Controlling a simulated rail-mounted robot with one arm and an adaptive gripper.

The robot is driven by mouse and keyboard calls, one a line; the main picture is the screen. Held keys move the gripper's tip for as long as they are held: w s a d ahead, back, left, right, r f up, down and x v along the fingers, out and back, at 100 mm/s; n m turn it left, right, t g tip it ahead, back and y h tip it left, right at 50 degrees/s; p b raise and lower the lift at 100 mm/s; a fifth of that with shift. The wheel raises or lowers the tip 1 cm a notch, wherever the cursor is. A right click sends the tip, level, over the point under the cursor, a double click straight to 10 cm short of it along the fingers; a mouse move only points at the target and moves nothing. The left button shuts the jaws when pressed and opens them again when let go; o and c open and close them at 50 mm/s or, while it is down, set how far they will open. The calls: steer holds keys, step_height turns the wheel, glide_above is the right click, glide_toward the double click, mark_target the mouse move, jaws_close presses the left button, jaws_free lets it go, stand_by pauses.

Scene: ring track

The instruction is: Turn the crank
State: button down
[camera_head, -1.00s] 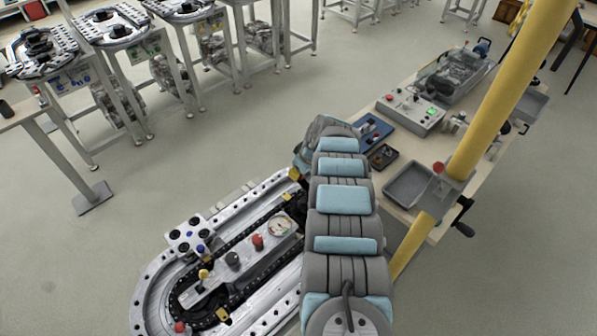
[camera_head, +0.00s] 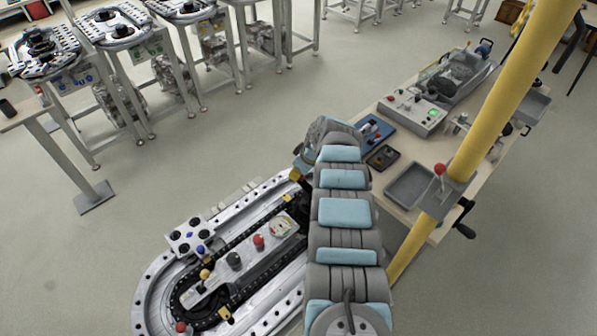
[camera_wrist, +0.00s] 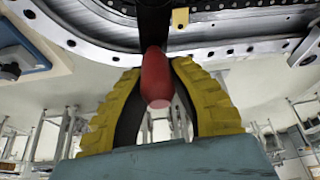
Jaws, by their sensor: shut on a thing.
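The crank's red handle (camera_wrist: 155,80) stands between the two yellow ribbed fingers of my gripper (camera_wrist: 157,62) in the wrist view. The fingers close around it from both sides, and its rounded end faces the camera. A dark bar (camera_wrist: 154,22) joins the handle at the ring track's edge. The ring track (camera_wrist: 220,38) spans the top of the wrist view and lies at the lower left of the head view (camera_head: 152,290).
A workbench (camera_head: 400,228) with a grey tray (camera_head: 408,186) and a control box (camera_head: 412,112) stands right of my arm. A yellow post (camera_head: 500,100) crosses in front of it. Stands with smaller tracks (camera_head: 115,30) are at the far left. Open floor lies between.

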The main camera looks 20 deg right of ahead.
steer(key=c, duration=0.9)
jaws_free()
steer(key=shift+s+f, duration=0.1)
steer(key=shift+s, duration=0.05)
steer(key=shift+o, duration=0.2)
steer(key=shift+r, duration=0.55)
steer(key=shift+s+d+r, duration=0.1)
steer(key=shift+r, duration=0.4)
steer(key=shift+s+d+r, duration=0.15)
steer(key=shift+s, duration=0.15)
steer(key=shift+s+d+r, duration=0.1)
steer(key=shift+r, duration=0.6)
steer(key=shift+v, duration=1.8)
steer(key=shift+s, duration=0.1)
